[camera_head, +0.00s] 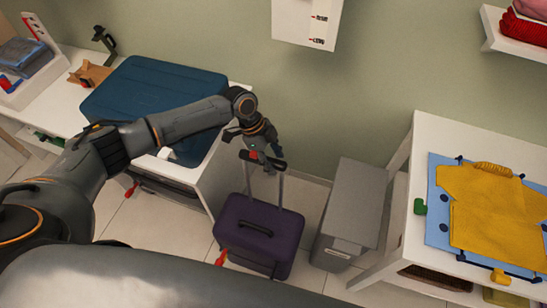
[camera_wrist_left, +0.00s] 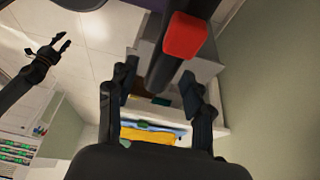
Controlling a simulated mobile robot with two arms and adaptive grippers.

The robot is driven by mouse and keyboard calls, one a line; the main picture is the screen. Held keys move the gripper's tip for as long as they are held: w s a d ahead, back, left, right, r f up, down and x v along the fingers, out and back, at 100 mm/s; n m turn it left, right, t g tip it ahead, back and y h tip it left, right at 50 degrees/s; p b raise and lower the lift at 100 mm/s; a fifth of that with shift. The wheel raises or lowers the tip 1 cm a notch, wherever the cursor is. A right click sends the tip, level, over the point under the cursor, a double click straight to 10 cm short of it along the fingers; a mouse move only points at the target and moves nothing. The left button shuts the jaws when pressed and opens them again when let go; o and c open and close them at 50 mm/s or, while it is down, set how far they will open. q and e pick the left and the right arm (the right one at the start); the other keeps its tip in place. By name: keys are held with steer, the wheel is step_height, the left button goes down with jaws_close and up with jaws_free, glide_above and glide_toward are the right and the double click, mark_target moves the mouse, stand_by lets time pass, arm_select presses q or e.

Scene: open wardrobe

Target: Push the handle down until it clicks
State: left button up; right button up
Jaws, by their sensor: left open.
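The purple suitcase (camera_head: 276,244) stands upright on the floor in the head view. Its telescopic handle (camera_head: 281,190) is pulled up on two thin rods, with a red button (camera_head: 253,156) on the dark grip. My left gripper (camera_head: 256,146) is open right at the top of the handle. In the left wrist view, the dark grip with its red button (camera_wrist_left: 184,36) reaches in between the spread fingers of the left gripper (camera_wrist_left: 160,78). Whether they touch it I cannot tell. My right gripper (camera_wrist_left: 66,42) shows at the left of that view, its fingers apart and empty.
A grey bin (camera_head: 350,218) stands right of the suitcase. A white table (camera_head: 415,165) holds a yellow shirt (camera_head: 490,215). A white cabinet with a blue case (camera_head: 150,95) stands on the left. Tiled floor lies free in front of the suitcase.

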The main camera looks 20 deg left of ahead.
arm_select(q)
jaws_close()
